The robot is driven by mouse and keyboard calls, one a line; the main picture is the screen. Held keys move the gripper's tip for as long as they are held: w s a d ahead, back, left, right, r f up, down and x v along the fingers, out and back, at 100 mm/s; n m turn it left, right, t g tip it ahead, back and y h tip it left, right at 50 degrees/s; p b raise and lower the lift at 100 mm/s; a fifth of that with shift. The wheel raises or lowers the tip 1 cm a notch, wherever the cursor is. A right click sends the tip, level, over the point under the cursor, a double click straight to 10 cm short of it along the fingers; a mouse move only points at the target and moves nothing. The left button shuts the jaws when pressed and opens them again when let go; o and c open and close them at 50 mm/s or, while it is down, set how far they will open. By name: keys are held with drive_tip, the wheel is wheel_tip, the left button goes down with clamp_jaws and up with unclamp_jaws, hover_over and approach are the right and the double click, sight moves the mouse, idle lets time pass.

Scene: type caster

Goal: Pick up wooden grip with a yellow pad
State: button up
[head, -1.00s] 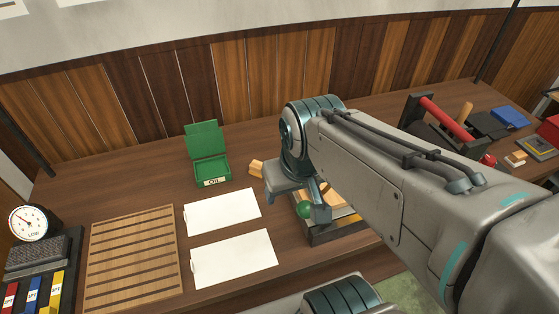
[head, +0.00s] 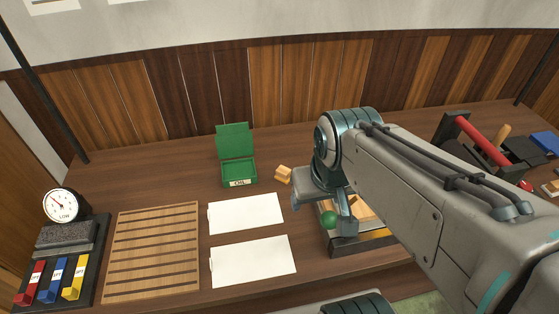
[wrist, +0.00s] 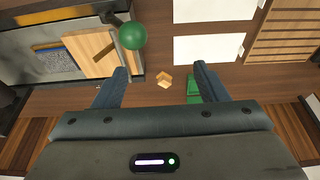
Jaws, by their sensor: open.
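A small light wooden piece (head: 283,174) lies on the table just right of the green box. In the wrist view this wooden piece (wrist: 164,81) shows between my fingers, some distance beyond them. I cannot make out a yellow pad on it. My gripper (wrist: 161,70) is open, with its two dark fingers wide apart and nothing between them. In the head view my arm hides most of my gripper, above the table right of the small piece.
A green open box (head: 238,172), two white sheets (head: 246,213) and a slatted wooden board (head: 152,252) lie left. A dark tray (head: 345,248) with a wooden block and a green ball (head: 329,217) is close beside my gripper. A red-handled rack (head: 478,138) stands right.

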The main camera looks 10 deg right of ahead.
drive_tip(key=shift+o, duration=0.5)
drive_tip(key=m+g, duration=0.3)
drive_tip(key=m, duration=0.6)
hover_over(284, 170)
wheel_tip(284, 170, down, 18)
drive_tip(key=shift+s+d+f+p, duration=0.1)
drive_tip(key=shift+s+p, duration=0.05)
drive_tip(key=shift+p, duration=0.3)
drive_tip(key=shift+w+f+p, duration=0.2)
drive_tip(key=shift+f+p, duration=0.75)
drive_tip(key=shift+f, duration=1.75)
drive_tip(key=c, duration=1.2)
drive_tip(key=shift+o, duration=0.2)
wheel_tip(284, 170, up, 10)
drive_tip(key=shift+r+b, duration=0.1)
drive_tip(key=shift+b, duration=1)
